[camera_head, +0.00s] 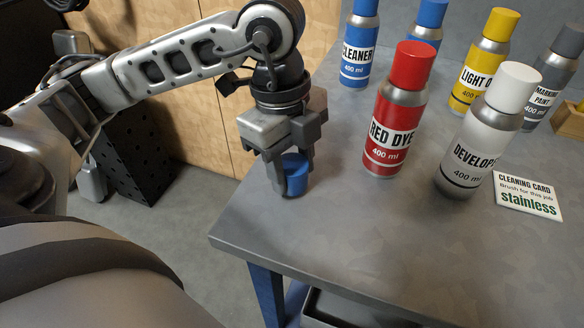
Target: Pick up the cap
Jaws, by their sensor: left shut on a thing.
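A blue cap (296,179) is at the table's left edge area, between the fingers of my left gripper (291,172). The gripper points down from above and is shut on the cap. The fingers cover part of the cap's sides. I cannot tell whether the cap touches the tabletop or is just above it. My right gripper does not show.
The grey table (330,220) holds a red dye can (395,120), a white developer can (482,140) and several other spray cans behind. A cleaning card (528,195) lies at the right. The table's front is clear.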

